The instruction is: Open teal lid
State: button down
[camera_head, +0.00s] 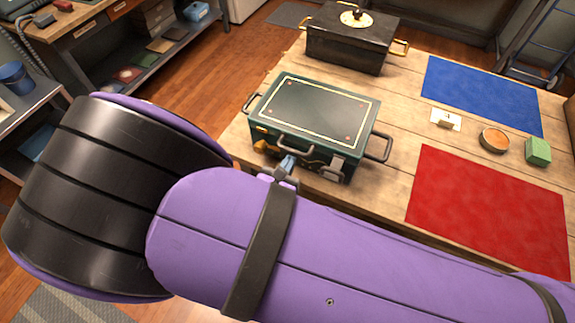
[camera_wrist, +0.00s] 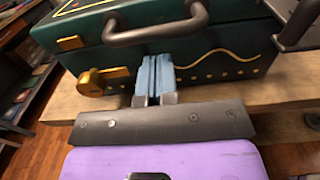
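The dark teal box (camera_head: 305,120) stands on the wooden table with its flat lid (camera_head: 315,105) closed. The lid has a yellow border line and small red dots. A dark handle (camera_wrist: 158,33) runs along the box's front, with a gold latch piece (camera_wrist: 97,80) to its left. My gripper (camera_wrist: 154,62) has light blue finger pads that lie together, with only a thin line between them. The fingertips are at the box's front, just below the handle. I see nothing between them, and cannot tell whether they touch the box. The gripper also shows in the head view (camera_head: 288,163).
A black chest (camera_head: 350,45) with gold handles stands behind the teal box. To the right are a blue mat (camera_head: 480,90), a red mat (camera_head: 487,205), a white card (camera_head: 445,119), a round orange-topped tin (camera_head: 494,140) and a green block (camera_head: 538,151). Shelves stand at the left.

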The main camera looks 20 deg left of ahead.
aim_at(293, 151)
jog(key=shift+w+d, duration=0.15)
jog(key=shift+w, duration=1.45)
jog(key=shift+s, duration=0.35)
jog(key=shift+r, duration=1.4)
jog(key=shift+w+r, duration=0.1)
jog(key=shift+r, duration=1.25)
